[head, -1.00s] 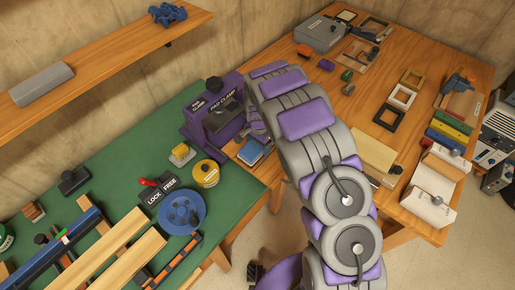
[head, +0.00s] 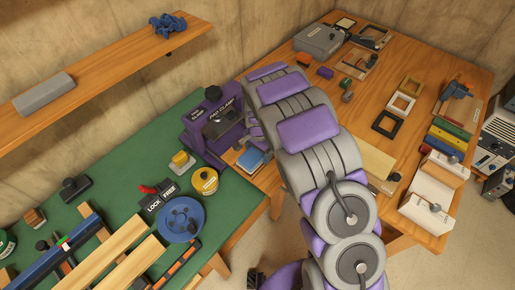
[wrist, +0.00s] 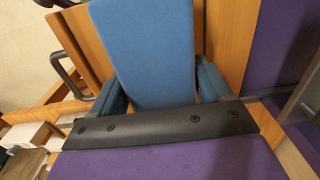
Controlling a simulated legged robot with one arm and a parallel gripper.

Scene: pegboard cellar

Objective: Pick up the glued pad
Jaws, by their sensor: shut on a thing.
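The glued pad (head: 253,159) is a small block with a blue top and a pale edge. It sits at the front of the purple pad clamp (head: 215,124). In the wrist view the blue pad (wrist: 147,45) stands out large and flat ahead of my gripper (wrist: 160,92). The blue-grey fingers are on either side of its near end, shut on it. In the head view my arm hides most of the gripper. Whether the pad still touches the surface beneath it, I cannot tell.
The green bench (head: 110,160) holds a blue wheel (head: 180,219), a yellow roll (head: 204,180) and wooden strips. The wooden table (head: 330,100) carries a grey box (head: 318,40), several frames and colored bars. A shelf (head: 110,65) runs along the wall.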

